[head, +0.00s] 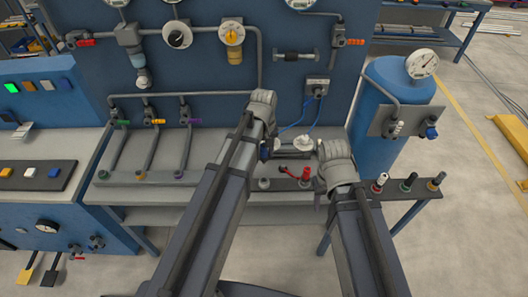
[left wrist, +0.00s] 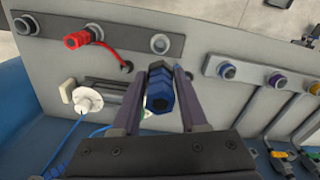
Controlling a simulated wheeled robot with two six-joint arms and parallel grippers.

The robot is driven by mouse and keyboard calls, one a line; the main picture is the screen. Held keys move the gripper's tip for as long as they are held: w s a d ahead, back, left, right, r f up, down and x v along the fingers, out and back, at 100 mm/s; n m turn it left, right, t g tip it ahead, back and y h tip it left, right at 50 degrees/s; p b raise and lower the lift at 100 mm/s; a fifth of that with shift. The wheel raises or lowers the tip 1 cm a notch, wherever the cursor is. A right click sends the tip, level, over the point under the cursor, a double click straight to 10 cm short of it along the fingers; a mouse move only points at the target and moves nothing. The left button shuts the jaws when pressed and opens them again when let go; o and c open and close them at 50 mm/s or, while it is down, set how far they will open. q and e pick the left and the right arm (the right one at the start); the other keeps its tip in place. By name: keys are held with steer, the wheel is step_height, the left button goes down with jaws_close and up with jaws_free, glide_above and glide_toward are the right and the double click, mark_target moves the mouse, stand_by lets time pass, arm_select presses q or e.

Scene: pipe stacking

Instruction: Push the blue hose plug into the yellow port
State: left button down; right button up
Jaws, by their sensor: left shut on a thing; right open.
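My left gripper (head: 268,148) is shut on the blue hose plug (left wrist: 160,90). The left wrist view shows the dark blue, ribbed plug between its two fingers (left wrist: 161,76). In the head view a small dark blue part of the plug (head: 264,152) shows at the fingertips. A port with a yellowish ring (head: 139,175) sits on the front rail to the left, below the pipe with the yellow valve, well apart from the plug. My right gripper (head: 321,178) is open near the rail; its fingertips are mostly hidden by its own body.
The grey rail (head: 225,180) carries several ports. A red plug (head: 304,179) with a red hose sits between the arms. A blue hose (head: 296,126) hangs from a wall box. A blue tank (head: 398,110) stands behind.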

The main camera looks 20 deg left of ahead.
arm_select(q)
steer(key=shift+r+p, duration=1.95)
steer(key=shift+r, duration=0.3)
steer(key=shift+f, duration=0.2)
